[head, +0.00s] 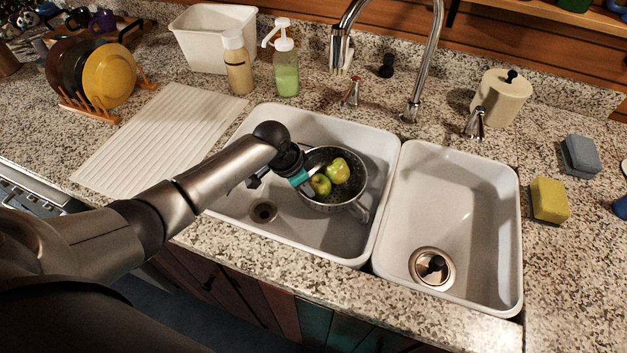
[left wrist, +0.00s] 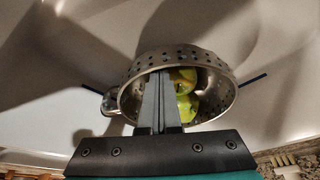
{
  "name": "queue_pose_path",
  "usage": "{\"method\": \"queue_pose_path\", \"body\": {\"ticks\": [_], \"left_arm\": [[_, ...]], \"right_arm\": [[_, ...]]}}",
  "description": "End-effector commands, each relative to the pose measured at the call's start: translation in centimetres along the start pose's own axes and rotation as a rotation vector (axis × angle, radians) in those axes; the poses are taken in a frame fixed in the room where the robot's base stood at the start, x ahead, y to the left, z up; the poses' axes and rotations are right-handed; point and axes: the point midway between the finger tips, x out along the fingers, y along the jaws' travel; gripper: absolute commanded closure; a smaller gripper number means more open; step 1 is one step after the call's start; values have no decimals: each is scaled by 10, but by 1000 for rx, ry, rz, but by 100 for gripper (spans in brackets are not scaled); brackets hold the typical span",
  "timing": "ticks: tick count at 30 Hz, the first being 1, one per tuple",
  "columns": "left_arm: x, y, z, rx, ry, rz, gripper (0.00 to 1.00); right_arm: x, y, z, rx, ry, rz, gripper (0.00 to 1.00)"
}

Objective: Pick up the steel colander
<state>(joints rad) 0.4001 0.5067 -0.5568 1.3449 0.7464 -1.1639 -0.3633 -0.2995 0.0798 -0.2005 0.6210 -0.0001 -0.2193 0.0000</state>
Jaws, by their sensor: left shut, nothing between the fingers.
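The steel colander (head: 353,187) sits in the left basin of the sink and holds green apples (head: 338,171). In the left wrist view the colander (left wrist: 222,98) shows its holed wall and a loop handle at its left, with the apples (left wrist: 186,96) inside. My left gripper (head: 309,186) reaches in from the left to the colander's near left side. In the left wrist view its fingers (left wrist: 160,84) are together with nothing between them and overlap the colander's opening. I cannot tell whether they touch the rim. My right gripper is not in view.
The left basin (head: 310,234) has a drain at its lower left. The right basin (head: 462,200) is empty apart from its drain. The faucet (head: 414,100) rises behind the sink. Soap bottles (head: 286,72) stand behind the left basin, and a yellow sponge (head: 549,199) lies at the right.

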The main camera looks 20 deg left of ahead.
Motion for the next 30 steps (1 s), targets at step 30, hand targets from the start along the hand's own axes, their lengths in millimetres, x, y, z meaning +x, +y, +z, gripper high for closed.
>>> {"method": "queue_pose_path", "body": {"ticks": [30], "left_arm": [[-18, 1, 33, -1, -6, 1, 100]], "right_arm": [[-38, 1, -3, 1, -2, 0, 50]]}}
